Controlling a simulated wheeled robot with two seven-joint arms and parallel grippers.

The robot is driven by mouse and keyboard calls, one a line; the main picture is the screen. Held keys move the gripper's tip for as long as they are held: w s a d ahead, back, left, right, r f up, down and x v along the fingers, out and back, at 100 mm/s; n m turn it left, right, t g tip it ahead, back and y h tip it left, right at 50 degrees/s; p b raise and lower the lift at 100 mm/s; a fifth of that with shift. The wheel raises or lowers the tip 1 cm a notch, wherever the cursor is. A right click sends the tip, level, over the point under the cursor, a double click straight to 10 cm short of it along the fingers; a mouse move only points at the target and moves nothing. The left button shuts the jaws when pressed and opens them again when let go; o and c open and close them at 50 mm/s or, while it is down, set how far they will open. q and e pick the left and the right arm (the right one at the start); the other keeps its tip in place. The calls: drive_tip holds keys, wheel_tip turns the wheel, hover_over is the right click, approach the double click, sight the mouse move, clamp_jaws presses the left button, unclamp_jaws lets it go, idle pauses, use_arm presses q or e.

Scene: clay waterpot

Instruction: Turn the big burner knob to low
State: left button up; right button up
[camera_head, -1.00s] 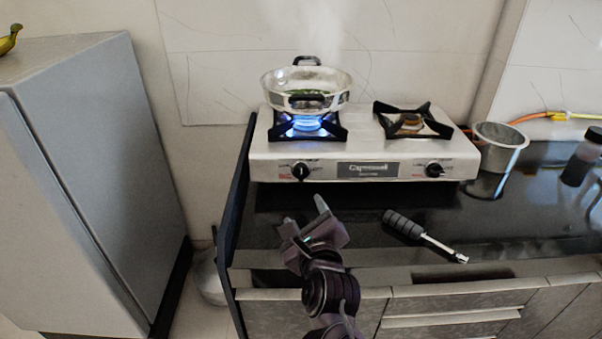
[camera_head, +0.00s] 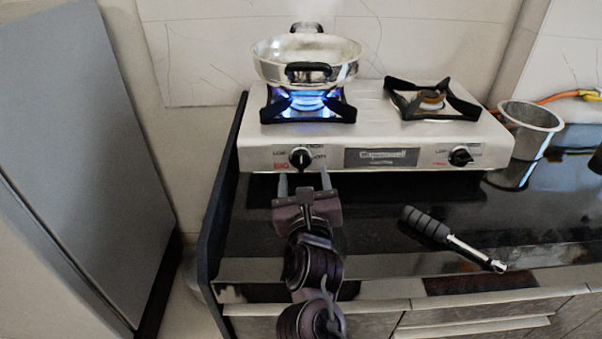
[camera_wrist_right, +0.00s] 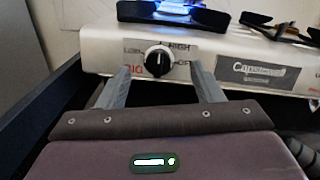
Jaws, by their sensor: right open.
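The big burner knob (camera_head: 300,158) is a round black knob on the left of the stove's white front panel, with a BIG label at its lower left. In the right wrist view the knob (camera_wrist_right: 158,60) has its white mark near vertical, between printed LOW, HIGH and OFF labels. My right gripper (camera_head: 304,178) is open just in front of and slightly below the knob. In the wrist view its fingers (camera_wrist_right: 160,82) stand on either side of the knob, apart from it. The left burner (camera_head: 306,102) burns blue under a pot. My left gripper is not in view.
A metal pot (camera_head: 306,62) sits on the left burner. The right burner (camera_head: 432,100) is unlit, with its own knob (camera_head: 460,157). A black-handled tool (camera_head: 450,238) lies on the black counter, and a metal cup (camera_head: 530,130) stands right of the stove. A grey cabinet (camera_head: 80,150) is at left.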

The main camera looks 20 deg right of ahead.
sight(301, 166)
wheel_tip(301, 166, down, 2)
drive_tip(key=shift+f+b, duration=0.25)
drive_tip(key=shift+b, duration=0.7)
drive_tip(key=shift+w, duration=0.2)
drive_tip(key=p+x, duration=0.1)
drive_tip(key=x, duration=0.6)
drive_tip(key=shift+w+d, duration=0.1)
drive_tip(key=shift+w, duration=0.1)
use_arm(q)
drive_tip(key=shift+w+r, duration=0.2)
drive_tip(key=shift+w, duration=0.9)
use_arm(e)
drive_tip(key=c, duration=1)
